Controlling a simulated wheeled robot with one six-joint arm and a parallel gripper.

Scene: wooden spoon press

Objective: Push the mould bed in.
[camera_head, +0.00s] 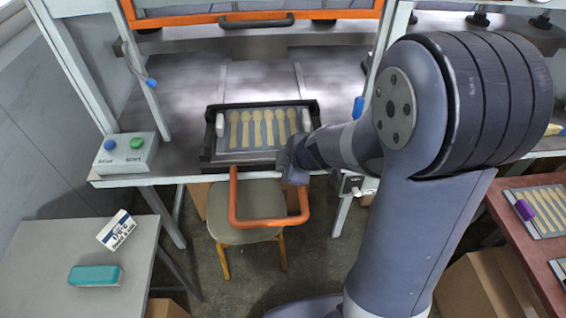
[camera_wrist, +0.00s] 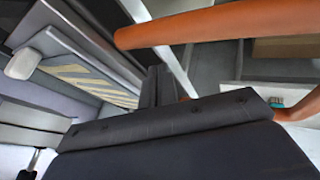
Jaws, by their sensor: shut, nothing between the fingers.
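The mould bed (camera_head: 228,160) is a dark tray at the front edge of the press table. It bears a grey plate with several pale wooden spoons (camera_head: 257,128) in a row. An orange U-shaped handle (camera_head: 233,205) sticks out from its front, over a chair. My gripper (camera_head: 288,167) is at the bed's front right corner, by the right arm of the handle; whether it touches is unclear. In the wrist view my shut, empty fingers (camera_wrist: 158,86) point toward the bed's side (camera_wrist: 100,45), with the orange handle (camera_wrist: 215,24) at the upper right.
A control box (camera_head: 125,153) with a blue and a green button stands at the table's left. The orange-edged press guard (camera_head: 255,18) is raised behind. A wooden chair (camera_head: 248,200) stands below the handle. A side table (camera_head: 60,250) is at lower left. The press floor behind the bed looks clear.

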